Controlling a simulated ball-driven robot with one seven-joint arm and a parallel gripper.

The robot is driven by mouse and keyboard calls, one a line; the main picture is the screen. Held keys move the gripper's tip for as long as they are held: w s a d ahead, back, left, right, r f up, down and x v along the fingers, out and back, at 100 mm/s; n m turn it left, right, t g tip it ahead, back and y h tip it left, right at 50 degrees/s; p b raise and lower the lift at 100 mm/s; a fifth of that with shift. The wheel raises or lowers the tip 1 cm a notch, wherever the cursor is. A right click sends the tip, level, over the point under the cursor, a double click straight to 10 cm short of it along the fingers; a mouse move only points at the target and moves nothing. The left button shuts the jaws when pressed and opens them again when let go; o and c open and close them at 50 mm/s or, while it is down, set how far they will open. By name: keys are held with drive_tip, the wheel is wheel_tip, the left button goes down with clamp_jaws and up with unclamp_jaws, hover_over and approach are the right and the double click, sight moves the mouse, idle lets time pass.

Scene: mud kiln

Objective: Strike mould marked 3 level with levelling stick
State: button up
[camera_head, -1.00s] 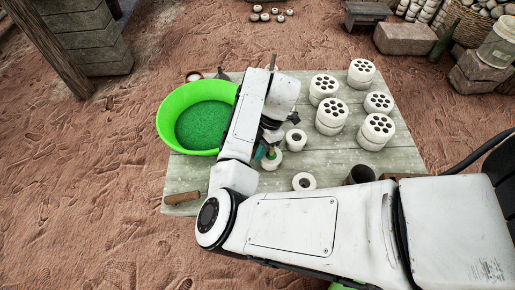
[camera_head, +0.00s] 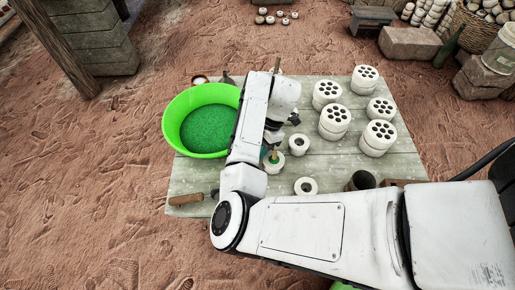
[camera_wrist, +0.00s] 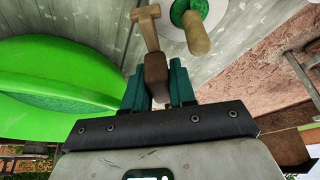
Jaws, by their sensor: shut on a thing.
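A white round mould (camera_head: 276,167) with green fill stands on the table just beyond my forearm, with an upright wooden stick or handle over it. A mould with green fill (camera_wrist: 211,9) also shows at the top of the wrist view, with a wooden handle (camera_wrist: 195,32) in front of it. In the wrist view my gripper (camera_wrist: 157,88) is shut on a brown wooden tool with a T-shaped end (camera_wrist: 147,22), apparently the levelling stick. The head view mostly hides my gripper behind the arm. No mould numbers are readable.
A green basin (camera_head: 170,122) of green material stands at the table's left. White ring-shaped pieces (camera_head: 305,186) lie near the middle. A wooden-handled tool (camera_head: 186,199) lies front left.

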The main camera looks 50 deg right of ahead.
drive_tip(key=shift+r+p, duration=3.35)
drive_tip(key=shift+p, duration=0.1)
